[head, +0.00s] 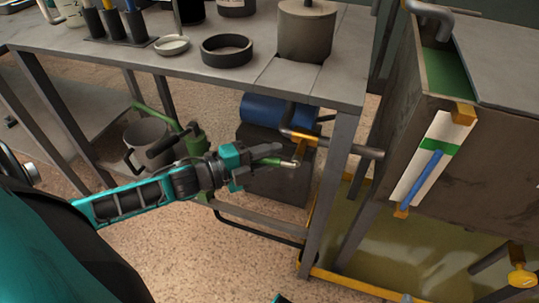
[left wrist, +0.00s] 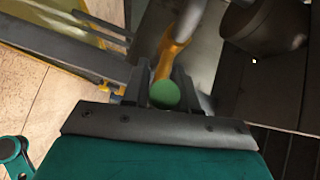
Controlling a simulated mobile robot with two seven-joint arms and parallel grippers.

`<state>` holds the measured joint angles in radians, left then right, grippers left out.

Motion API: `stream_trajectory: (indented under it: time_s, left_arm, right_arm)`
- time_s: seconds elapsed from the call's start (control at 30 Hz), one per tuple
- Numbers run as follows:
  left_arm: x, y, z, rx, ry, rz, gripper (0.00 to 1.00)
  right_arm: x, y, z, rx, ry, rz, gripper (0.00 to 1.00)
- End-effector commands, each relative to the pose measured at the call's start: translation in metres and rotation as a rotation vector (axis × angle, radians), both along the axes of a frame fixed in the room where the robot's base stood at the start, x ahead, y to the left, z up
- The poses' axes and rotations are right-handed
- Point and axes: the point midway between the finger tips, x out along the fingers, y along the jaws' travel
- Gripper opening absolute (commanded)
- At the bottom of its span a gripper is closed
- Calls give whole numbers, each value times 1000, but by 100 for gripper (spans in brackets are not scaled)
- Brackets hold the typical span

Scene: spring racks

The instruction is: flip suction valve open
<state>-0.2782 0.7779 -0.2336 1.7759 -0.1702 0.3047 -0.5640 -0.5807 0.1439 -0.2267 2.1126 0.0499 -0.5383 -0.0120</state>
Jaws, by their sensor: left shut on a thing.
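An orange valve lever (head: 301,148) sits on a grey pipe beside the blue pump motor, under the table's right end. Its green-tipped handle points left toward my left gripper (head: 277,156). The left gripper is shut on this handle. In the left wrist view the round green handle end (left wrist: 165,94) sits between the two fingers (left wrist: 167,88), and the orange lever (left wrist: 171,55) runs away from it to the pipe. The gripper hides part of the handle.
The grey table (head: 180,55) stands above my arm, with its leg (head: 329,190) just right of the valve. A blue motor (head: 262,110) lies behind. A brown tank (head: 460,160) with a blue-marked gauge (head: 429,165) stands at right. A grey bucket (head: 147,143) is at left.

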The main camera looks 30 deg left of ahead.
Motion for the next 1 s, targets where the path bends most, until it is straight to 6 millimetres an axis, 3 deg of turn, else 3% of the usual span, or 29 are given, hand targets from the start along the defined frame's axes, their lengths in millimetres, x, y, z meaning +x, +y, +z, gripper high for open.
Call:
stream_trajectory:
  time_s: [0.27, 0.6, 0.97, 1.0]
  left_arm:
    - [0, 0, 1, 1, 0, 0, 0]
    - [0, 0, 11, 93, 23, -1, 0]
    - [0, 1, 7, 120, 26, 0, 0]
    - [0, 1, 7, 120, 26, 0, 30]
  right_arm:
    - [0, 0, 1, 0, -1, 0, 56]
    - [3, -5, 30, -5, -27, -11, 56]
    - [-4, -11, 17, -22, -7, -10, 56]
    - [-4, -11, 17, -22, -7, -10, 56]
